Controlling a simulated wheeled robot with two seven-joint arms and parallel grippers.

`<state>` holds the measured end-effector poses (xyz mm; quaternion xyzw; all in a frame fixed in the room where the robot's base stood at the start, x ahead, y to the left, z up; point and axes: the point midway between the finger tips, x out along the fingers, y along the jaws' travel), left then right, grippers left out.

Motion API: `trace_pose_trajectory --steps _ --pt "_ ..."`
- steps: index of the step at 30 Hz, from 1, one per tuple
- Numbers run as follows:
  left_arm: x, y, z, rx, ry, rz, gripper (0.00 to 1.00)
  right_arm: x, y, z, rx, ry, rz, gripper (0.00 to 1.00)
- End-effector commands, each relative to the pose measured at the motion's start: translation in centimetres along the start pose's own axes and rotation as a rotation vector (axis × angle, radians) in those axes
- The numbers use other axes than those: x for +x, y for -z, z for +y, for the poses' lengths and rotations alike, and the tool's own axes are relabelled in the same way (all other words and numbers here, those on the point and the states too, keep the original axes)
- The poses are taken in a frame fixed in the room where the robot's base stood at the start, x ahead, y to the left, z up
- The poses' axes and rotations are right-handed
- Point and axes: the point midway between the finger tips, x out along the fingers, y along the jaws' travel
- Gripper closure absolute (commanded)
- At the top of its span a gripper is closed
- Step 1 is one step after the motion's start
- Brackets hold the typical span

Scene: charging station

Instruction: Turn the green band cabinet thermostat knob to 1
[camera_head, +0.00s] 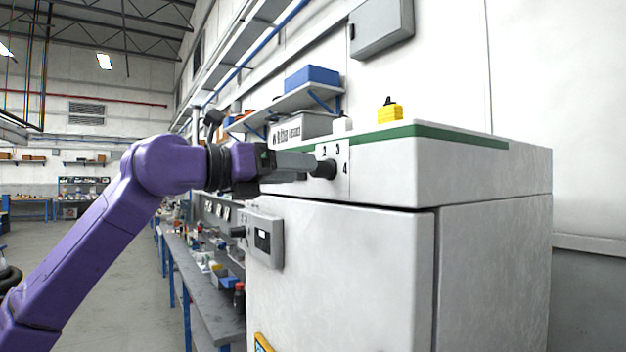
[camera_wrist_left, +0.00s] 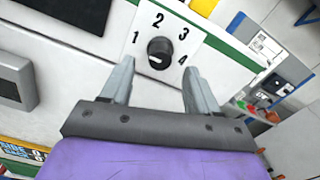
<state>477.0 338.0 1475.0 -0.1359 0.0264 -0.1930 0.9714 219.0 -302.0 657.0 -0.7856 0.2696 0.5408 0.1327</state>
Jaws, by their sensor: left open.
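The white cabinet (camera_head: 340,270) with the green band (camera_head: 450,134) stands right of centre in the head view. Its black thermostat knob (camera_wrist_left: 160,53) sits on a white dial plate (camera_wrist_left: 178,28) marked 1 to 4. A light mark shows on the knob's lower part in the wrist view; which number it points to I cannot tell. The knob (camera_head: 325,169) also shows in the head view, just beyond my fingertips. My left gripper (camera_wrist_left: 158,72) is open, with one finger on each side below the knob; contact is not clear. My right gripper is not in view.
A grey handle box (camera_head: 265,241) sticks out from the cabinet door below my gripper. A yellow object (camera_head: 390,112) stands on the cabinet top. A cluttered workbench (camera_head: 205,300) runs along the wall behind.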

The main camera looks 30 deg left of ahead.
Motion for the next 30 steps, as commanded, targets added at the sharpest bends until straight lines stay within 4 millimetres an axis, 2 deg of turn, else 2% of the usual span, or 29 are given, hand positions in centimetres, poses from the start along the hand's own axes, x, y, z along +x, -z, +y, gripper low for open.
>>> trace_pose_trajectory --steps 1,3,9,30 --pt "-1.3 0.4 0.1 -0.001 0.001 -0.004 0.40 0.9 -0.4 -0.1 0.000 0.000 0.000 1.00" --pt "-2.8 0.4 0.1 -0.001 0.001 -0.002 0.40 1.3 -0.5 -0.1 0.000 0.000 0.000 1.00" --pt "-5.2 0.1 0.0 0.000 0.001 0.000 0.40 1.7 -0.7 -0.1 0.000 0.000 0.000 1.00" --pt "-5.4 0.0 0.1 0.000 -0.003 0.001 0.40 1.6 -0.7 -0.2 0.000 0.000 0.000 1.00"
